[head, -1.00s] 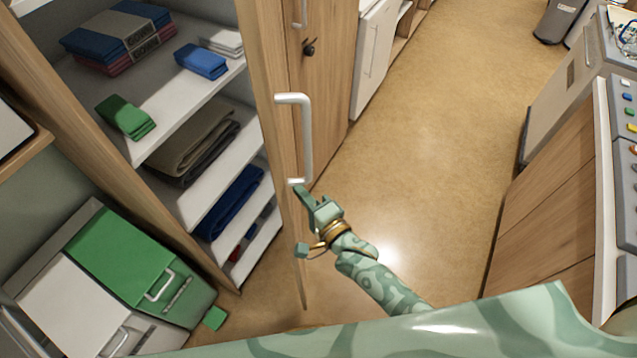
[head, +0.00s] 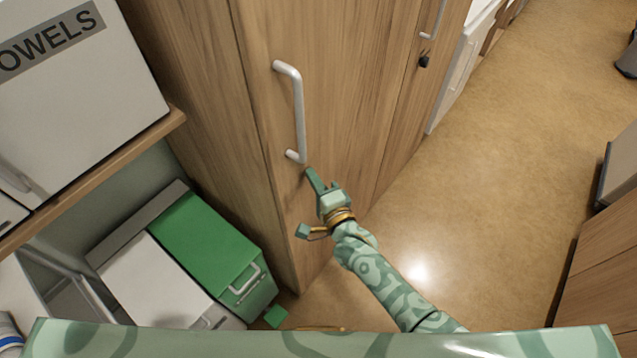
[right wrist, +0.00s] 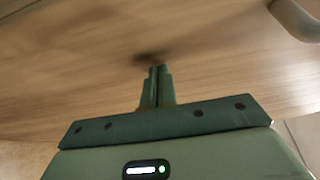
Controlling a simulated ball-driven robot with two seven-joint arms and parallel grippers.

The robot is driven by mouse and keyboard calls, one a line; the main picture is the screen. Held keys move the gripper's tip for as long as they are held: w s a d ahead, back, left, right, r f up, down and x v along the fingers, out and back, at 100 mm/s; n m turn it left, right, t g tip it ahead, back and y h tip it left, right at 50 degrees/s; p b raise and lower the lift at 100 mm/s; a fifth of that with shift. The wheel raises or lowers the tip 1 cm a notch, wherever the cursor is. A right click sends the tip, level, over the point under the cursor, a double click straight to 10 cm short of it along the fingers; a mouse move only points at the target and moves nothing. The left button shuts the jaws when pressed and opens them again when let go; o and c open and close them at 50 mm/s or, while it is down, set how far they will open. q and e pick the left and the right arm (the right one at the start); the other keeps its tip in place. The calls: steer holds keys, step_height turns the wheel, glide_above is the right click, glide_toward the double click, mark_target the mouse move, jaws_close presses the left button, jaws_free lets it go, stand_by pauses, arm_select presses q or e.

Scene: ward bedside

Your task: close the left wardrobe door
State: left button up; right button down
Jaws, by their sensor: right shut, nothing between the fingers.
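The left wardrobe door (head: 335,75) is a wood-grain panel. It now covers the shelves and looks level with the cabinet front; no gap shows. Its white bar handle (head: 299,115) stands upright near its left edge. My right gripper (head: 309,175) is shut and empty, just below the handle's lower end, with its fingers pointing at the door. In the right wrist view the closed fingers (right wrist: 156,75) point at the wood face, at or very near it. Part of the handle (right wrist: 295,18) shows at the top right. My left gripper is not in view.
The right wardrobe door (head: 420,100) has a handle and a dark lock. A green-lidded bin (head: 205,240) and a white-lidded bin (head: 150,285) stand left of the wardrobe. A towels box (head: 85,110) sits on a wooden shelf. The floor to the right (head: 490,190) is clear.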

steer(key=shift+w+a+r, duration=0.25)
steer(key=shift+w+r, duration=0.15)
steer(key=shift+r, duration=0.2)
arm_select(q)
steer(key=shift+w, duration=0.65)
arm_select(e)
steer(key=shift+w+d, duration=0.3)
steer(key=shift+d, duration=0.05)
steer(key=shift+s+a+f, duration=0.1)
steer(key=shift+s+a, duration=0.1)
steer(key=shift+s, duration=0.2)
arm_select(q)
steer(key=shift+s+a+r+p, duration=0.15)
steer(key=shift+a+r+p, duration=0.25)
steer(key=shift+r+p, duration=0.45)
arm_select(e)
steer(key=f+v, duration=0.1)
steer(key=v, duration=1.5)
steer(key=shift+s+d, duration=0.25)
steer(key=shift+d, duration=0.05)
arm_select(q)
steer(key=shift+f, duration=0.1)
